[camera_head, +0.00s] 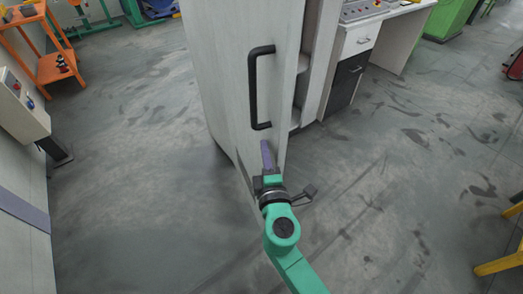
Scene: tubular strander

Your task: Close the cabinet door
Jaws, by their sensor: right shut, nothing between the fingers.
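The pale cabinet door (224,75) stands ajar in the upper middle, and shelves of the cabinet (312,60) show through the gap on its right. A black bar handle (254,88) runs upright on the door's face. My right gripper (266,150) is shut and empty, below the handle and close to the door's lower right edge. I cannot tell whether its fingers touch the door. My green right arm comes in from the bottom. My left gripper is not in view.
A desk with a control panel and drawers (355,45) stands right of the cabinet. An orange shelf rack (55,65) and a grey control box (20,108) are at the left. Yellow bars (498,264) show at the lower right. The stained grey floor (130,190) is clear around the cabinet.

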